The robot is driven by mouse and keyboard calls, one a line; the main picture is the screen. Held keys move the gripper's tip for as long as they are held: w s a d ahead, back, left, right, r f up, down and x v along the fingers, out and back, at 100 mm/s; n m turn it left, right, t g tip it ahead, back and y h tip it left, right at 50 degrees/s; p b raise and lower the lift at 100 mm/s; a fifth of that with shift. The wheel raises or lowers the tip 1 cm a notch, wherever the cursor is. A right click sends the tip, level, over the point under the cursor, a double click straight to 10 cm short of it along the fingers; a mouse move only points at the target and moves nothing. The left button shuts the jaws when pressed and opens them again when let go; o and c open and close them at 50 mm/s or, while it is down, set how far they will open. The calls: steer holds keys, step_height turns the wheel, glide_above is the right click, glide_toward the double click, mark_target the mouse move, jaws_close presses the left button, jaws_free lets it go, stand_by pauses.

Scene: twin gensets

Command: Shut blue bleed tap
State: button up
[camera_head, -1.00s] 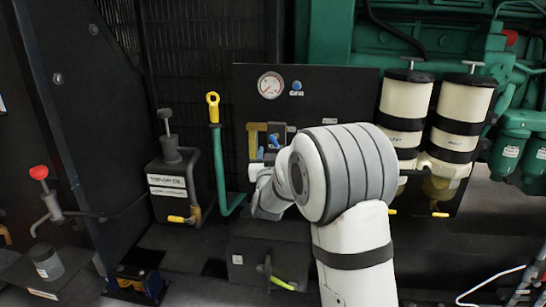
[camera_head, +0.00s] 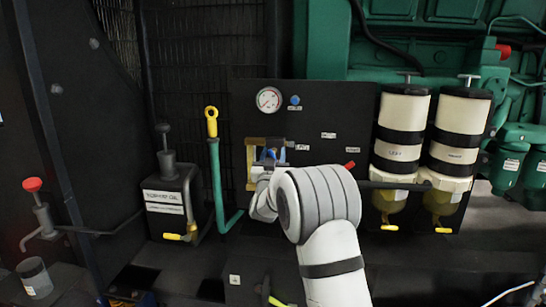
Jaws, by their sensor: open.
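The blue bleed tap (camera_head: 270,153) shows as a small blue handle at a brass-coloured fitting (camera_head: 251,165) on the dark panel, left of its middle. My gripper (camera_head: 266,168) is at the lower front of this fitting, very close to the blue handle. It is open. My pale wrist hides much of the fingers and the lower fitting, so I cannot tell whether the fingers touch the tap or stand around it. The handle's exact angle is unclear.
A gauge (camera_head: 269,99) and a blue knob (camera_head: 295,100) sit above.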

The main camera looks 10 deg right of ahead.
steer(key=shift+c, duration=0.4)
steer(key=shift+a, duration=0.1)
jaws_close()
